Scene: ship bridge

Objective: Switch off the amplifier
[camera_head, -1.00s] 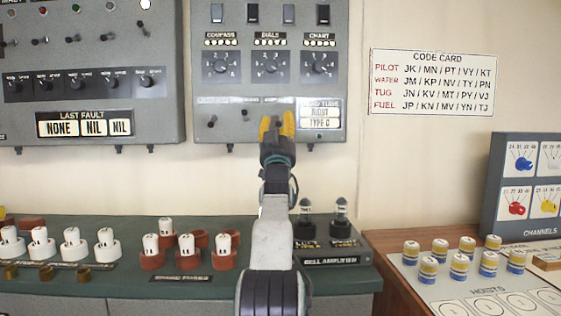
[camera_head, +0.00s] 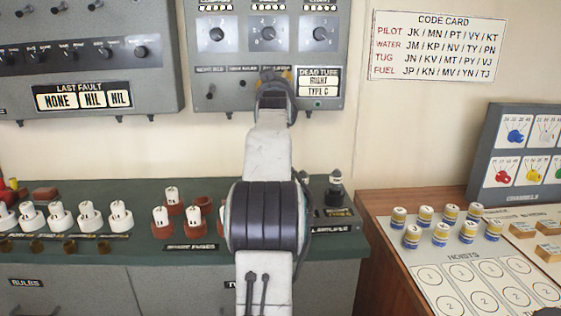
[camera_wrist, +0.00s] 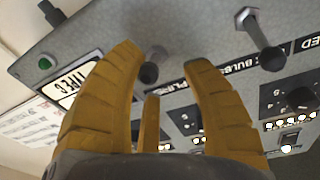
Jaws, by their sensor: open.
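The bell amplifier (camera_head: 335,222) sits at the right end of the green bench, partly hidden by my arm. One dark tube (camera_head: 335,195) with a white cap shows on it; another is mostly covered. On the grey wall panel above, my gripper (camera_head: 272,76) is at the lower row of switches, its fingers largely hidden by my wrist. In the wrist view my yellow fingers (camera_wrist: 165,65) are open on either side of a small toggle switch (camera_wrist: 148,72), close to the panel. I cannot tell contact. The label beside it is partly covered by a finger.
A neighbouring toggle (camera_wrist: 260,40) sticks out near my fingers. The DEAD TUBE card (camera_head: 319,80) is right of my gripper. White-capped fuses (camera_head: 165,218) stand on the bench below. A wooden desk with banded cylinders (camera_head: 425,215) is at right.

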